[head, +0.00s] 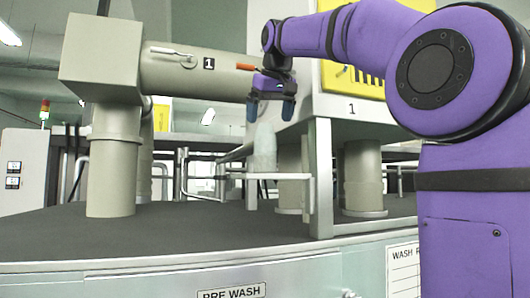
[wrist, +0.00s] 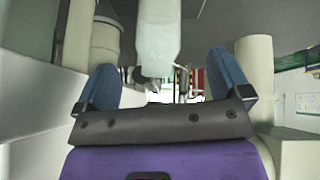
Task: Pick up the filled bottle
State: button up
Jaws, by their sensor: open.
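The bottle (head: 264,147) is pale and translucent and stands upright on a small light shelf (head: 282,177) in the head view. My gripper (head: 270,108) is above the bottle, pointing down, with its blue fingers apart. In the head view the fingertips are near the level of the bottle's top. In the wrist view the bottle (wrist: 158,35) shows between the two open fingers (wrist: 168,82), with its narrow end toward the gripper. I cannot tell whether a finger touches it. Nothing is held.
A beige pipe (head: 195,72) with a square housing (head: 102,58) runs behind and left of my gripper. A grey machine post (head: 320,178) stands close to the right of the shelf. The dark round table top (head: 170,235) is clear in front.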

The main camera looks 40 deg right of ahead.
aim_at(265, 133)
jog(key=shift+w+d+f, duration=0.3)
jog(key=shift+w+f, duration=0.4)
jog(key=shift+w, duration=0.1)
jog(key=shift+w+d+f, duration=0.35)
jog(key=shift+w+f, duration=0.4)
jog(key=shift+w, duration=0.05)
jog(key=shift+w+d+f, duration=0.3)
jog(key=shift+w+f, duration=0.4)
jog(key=shift+w, duration=0.1)
jog(key=shift+c, duration=0.2)
jog(key=c, duration=1)
